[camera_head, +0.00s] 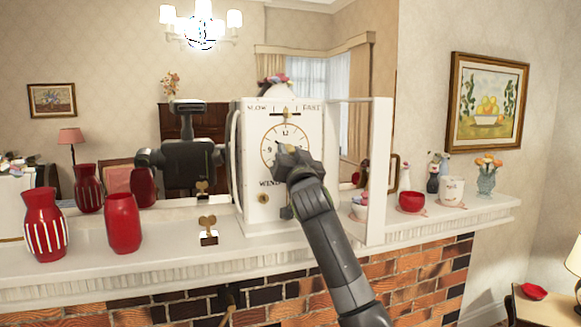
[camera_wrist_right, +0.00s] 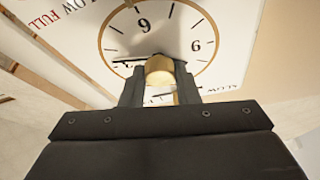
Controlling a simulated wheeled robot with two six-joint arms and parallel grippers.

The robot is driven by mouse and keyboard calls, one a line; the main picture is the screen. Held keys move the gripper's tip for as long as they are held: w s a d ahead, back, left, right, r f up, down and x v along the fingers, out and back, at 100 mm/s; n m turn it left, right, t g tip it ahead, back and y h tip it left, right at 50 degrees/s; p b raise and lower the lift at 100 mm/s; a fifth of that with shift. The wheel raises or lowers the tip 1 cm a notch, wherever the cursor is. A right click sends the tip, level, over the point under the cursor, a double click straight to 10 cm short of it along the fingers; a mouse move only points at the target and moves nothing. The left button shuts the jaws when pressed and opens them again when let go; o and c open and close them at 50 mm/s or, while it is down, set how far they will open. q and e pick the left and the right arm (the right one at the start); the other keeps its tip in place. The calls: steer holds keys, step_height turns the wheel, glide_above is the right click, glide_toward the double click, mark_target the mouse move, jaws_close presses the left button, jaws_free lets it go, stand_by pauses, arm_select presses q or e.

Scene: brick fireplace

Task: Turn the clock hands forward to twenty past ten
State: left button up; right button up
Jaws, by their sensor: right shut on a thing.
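The white clock (camera_head: 255,190) stands on the mantel with its round, gold-rimmed dial (camera_head: 285,131) facing me. Its framed door (camera_head: 381,170) stands open to the right. My right gripper (camera_head: 287,160) is at the middle of the dial and covers much of it. In the right wrist view the gripper is shut on a brass knob (camera_wrist_right: 159,70) in front of the dial (camera_wrist_right: 170,25). Dark pieces of the hands show beside the fingers, but I cannot read the time. My left gripper is not in view.
A brass key (camera_head: 208,222) stands on the mantel (camera_head: 170,250) left of the clock. Two red vases, one plain (camera_head: 122,222) and one striped (camera_head: 45,225), are further left. A red bowl (camera_head: 411,201) and white pot (camera_head: 452,191) stand right of the door. A mirror behind reflects several things.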

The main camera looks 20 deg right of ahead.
steer(key=shift+f+m+g+h+b, duration=0.15)
steer(key=shift+m+h+b, duration=0.4)
steer(key=shift+m, duration=0.4)
steer(key=shift+r+m+g+h+b, duration=0.15)
steer(key=shift+m+h+b, duration=0.2)
steer(key=shift+m+b, duration=0.5)
steer(key=o, duration=1)
steer(key=shift+c, duration=0.2)
steer(key=shift+f, duration=0.1)
steer(key=shift+s+a+f, duration=0.1)
steer(key=shift+s, duration=0.2)
steer(key=b+v, duration=0.6)
steer(key=v, duration=1)
steer(key=shift+s, duration=0.35)
